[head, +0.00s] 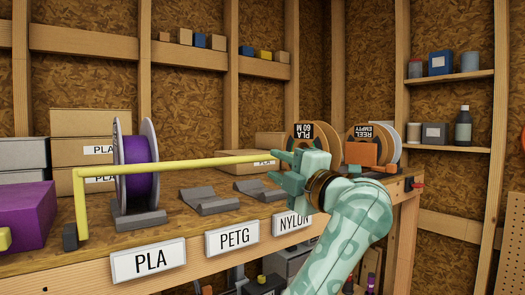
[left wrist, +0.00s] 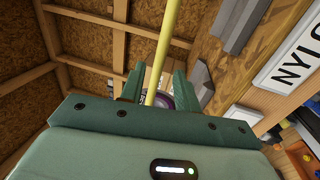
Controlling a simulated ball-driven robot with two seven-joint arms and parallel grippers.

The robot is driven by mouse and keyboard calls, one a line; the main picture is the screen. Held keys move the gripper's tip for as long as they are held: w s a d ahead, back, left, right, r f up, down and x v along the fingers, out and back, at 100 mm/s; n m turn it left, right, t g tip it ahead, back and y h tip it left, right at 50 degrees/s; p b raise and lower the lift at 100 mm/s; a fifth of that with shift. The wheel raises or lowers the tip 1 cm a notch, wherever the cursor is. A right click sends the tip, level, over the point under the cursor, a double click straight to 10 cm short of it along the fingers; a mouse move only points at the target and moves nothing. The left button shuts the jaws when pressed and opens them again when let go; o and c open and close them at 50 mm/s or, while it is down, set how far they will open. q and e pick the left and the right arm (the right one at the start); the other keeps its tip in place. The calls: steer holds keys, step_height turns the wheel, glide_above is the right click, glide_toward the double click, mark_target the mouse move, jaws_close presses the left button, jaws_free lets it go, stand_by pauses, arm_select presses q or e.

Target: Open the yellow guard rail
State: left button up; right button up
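The yellow guard rail (head: 170,165) runs level along the front of the bench, in front of the purple spool (head: 140,170). Its left end bends down to a dark foot (head: 70,237). My left gripper (head: 282,167) is at the rail's right end and hides that end. In the left wrist view the rail (left wrist: 166,45) passes between the two green fingers of my left gripper (left wrist: 156,88), which stand apart with a gap on each side. Whether a finger touches the rail I cannot tell. My right gripper is not in view.
The wooden bench (head: 190,222) carries empty grey cradles (head: 207,200), with PLA, PETG and NYLON labels on its front. Cartons (head: 92,122) and a purple box (head: 25,214) stand at left. Reels (head: 315,137) stand at the right back, beside an orange object (head: 362,153).

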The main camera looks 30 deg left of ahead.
mark_target(265, 160)
arm_select(q)
steer(key=p+x, duration=0.1)
steer(key=x, duration=0.5)
steer(key=shift+a, duration=0.1)
jaws_close()
